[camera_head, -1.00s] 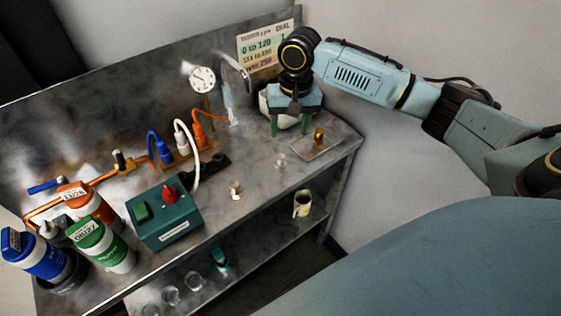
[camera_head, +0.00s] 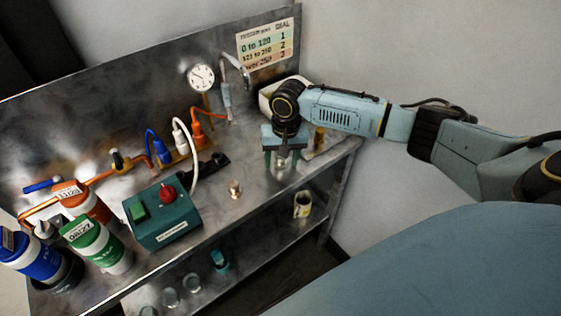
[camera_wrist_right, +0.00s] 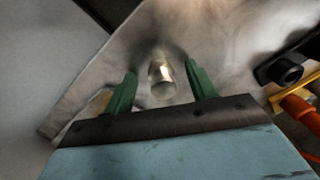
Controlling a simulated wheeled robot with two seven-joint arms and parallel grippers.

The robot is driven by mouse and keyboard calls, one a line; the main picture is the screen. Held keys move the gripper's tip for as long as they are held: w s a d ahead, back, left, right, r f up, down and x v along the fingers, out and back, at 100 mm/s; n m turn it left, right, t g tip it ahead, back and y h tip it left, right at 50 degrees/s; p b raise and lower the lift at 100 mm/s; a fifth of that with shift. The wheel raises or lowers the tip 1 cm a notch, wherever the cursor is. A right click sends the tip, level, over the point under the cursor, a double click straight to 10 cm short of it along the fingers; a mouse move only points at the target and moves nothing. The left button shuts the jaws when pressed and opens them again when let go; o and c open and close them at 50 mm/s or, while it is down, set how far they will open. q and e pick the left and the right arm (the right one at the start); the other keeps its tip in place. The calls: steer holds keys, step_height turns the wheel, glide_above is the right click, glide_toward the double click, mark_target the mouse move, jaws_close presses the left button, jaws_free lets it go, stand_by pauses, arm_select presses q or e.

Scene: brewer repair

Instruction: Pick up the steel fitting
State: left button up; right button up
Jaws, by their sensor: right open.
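The steel fitting (camera_wrist_right: 161,76) is a small shiny cylinder standing on the metal bench. In the right wrist view it lies between the two green fingers of my right gripper (camera_wrist_right: 160,70), with a gap on each side. In the head view my right gripper (camera_head: 282,158) points down over the fitting's spot. It is open, and the fitting (camera_head: 282,153) is partly hidden between the fingers. My left gripper is not in view.
A copper-coloured fitting (camera_head: 235,189) stands left on the bench. A brass piece (camera_head: 319,138) stands just right of my gripper, and a white bin (camera_head: 268,101) is behind. A green box (camera_head: 163,216), cables and bottles fill the left. The bench's front edge is close.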

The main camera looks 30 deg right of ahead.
steer(key=shift+c, duration=0.5)
steer(key=c, duration=1)
steer(key=shift+r, duration=0.15)
